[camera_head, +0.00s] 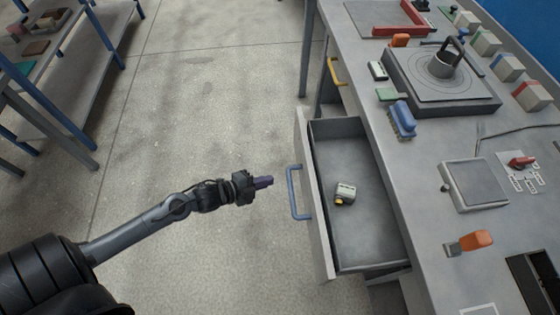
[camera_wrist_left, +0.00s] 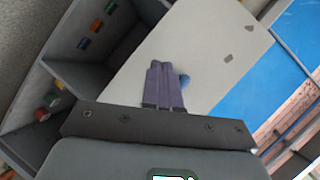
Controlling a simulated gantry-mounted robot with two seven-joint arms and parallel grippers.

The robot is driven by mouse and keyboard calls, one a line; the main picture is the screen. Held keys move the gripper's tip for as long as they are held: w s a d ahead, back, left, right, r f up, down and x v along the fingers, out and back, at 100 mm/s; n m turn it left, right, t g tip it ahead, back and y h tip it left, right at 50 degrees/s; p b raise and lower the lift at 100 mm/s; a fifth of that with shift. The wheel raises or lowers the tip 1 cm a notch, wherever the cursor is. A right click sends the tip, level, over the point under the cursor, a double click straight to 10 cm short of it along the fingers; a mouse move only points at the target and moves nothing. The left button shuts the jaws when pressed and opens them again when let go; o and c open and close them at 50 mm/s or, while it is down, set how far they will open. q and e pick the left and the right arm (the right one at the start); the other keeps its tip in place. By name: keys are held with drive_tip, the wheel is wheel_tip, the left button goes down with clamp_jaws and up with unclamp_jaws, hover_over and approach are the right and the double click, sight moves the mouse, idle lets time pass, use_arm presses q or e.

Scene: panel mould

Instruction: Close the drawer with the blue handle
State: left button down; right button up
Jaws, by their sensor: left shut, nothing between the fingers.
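The drawer (camera_head: 365,235) with the blue handle (camera_head: 291,193) is pulled out from the grey workbench, with its open top and pale front showing in the head view. My left gripper (camera_head: 264,182) is shut and empty, just left of the blue handle, with a small gap seen between them. In the left wrist view, its purple fingers (camera_wrist_left: 163,85) are together in front of a pale panel. A small bit of blue shows beside the fingertips there, perhaps the handle, mostly hidden. My right gripper is in neither view.
A yellow handle (camera_head: 336,72) is farther along the bench. The benchtop holds a blue brush (camera_head: 402,120) and an orange-handled scraper (camera_head: 475,241). The floor left of the drawer is clear.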

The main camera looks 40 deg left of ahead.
use_arm(q)
drive_tip(key=a+f+m+h+b, duration=0.1)
drive_tip(key=a+m+h+b, duration=0.1)
drive_tip(key=a+m+h, duration=0.15)
drive_tip(key=m+h+b, duration=0.4)
drive_tip(key=m+b, duration=0.2)
drive_tip(key=b, duration=0.1)
approach(300, 163)
drive_tip(key=x, duration=0.6)
drive_tip(key=shift+s+d+r, duration=0.15)
drive_tip(key=shift+r, duration=0.1)
drive_tip(key=shift+w+d+r, duration=0.1)
drive_tip(key=shift+w+d, duration=0.2)
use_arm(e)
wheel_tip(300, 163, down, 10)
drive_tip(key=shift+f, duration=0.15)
